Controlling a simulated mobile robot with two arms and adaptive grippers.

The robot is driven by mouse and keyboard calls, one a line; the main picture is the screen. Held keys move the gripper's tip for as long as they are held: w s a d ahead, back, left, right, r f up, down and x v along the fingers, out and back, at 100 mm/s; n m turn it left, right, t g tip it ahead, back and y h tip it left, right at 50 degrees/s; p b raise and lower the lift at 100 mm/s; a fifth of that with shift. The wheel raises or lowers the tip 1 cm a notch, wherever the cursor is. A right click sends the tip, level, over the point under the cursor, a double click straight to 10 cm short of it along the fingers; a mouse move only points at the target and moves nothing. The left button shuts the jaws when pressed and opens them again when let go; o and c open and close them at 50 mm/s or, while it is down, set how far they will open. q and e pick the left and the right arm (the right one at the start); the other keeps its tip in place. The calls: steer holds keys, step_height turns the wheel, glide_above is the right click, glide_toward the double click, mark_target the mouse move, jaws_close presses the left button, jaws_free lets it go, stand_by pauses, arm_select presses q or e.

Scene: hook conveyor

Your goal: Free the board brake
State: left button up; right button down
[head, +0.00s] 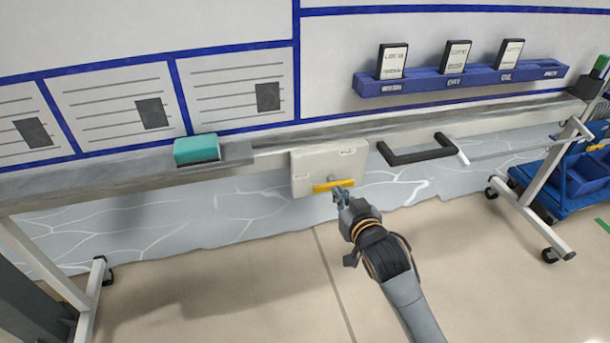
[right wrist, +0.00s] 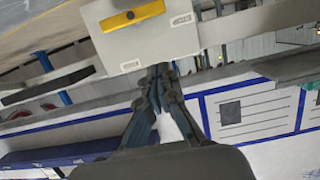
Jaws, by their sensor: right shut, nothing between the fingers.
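The brake is a yellow lever (head: 333,185) on a pale plate (head: 312,165) fixed below the board's ledge. In the head view the lever lies nearly level, its right end slightly higher. The plate has two small labels, too small to read. My right gripper (head: 341,193) is shut and empty at the lever's right end; I cannot tell whether it touches. In the right wrist view, the lever (right wrist: 132,17) and plate (right wrist: 145,42) are at the top, and the shut fingertips (right wrist: 160,72) overlap the plate's near edge, apart from the lever in the picture. My left gripper is out of view.
A teal eraser (head: 197,149) sits on the ledge at left. A black handle (head: 417,151) sticks out right of the plate. A blue rack (head: 460,81) holds three cards. The board stands on wheeled legs (head: 549,190). The floor in front is clear.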

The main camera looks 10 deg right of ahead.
steer(key=b, duration=0.2)
glide_above(327, 186)
steer(key=s, duration=0.3)
step_height(327, 186, down, 2)
steer(key=shift+w+a+f+b, duration=0.15)
steer(key=shift+f+b, duration=0.15)
steer(key=shift+f, duration=0.4)
steer(key=shift+w+a+f+b, duration=0.15)
steer(key=shift+f+b, duration=0.15)
steer(key=shift+f, duration=0.35)
steer(key=shift+w+a+f+b, duration=0.15)
steer(key=shift+f+b, duration=0.15)
steer(key=shift+f, duration=0.4)
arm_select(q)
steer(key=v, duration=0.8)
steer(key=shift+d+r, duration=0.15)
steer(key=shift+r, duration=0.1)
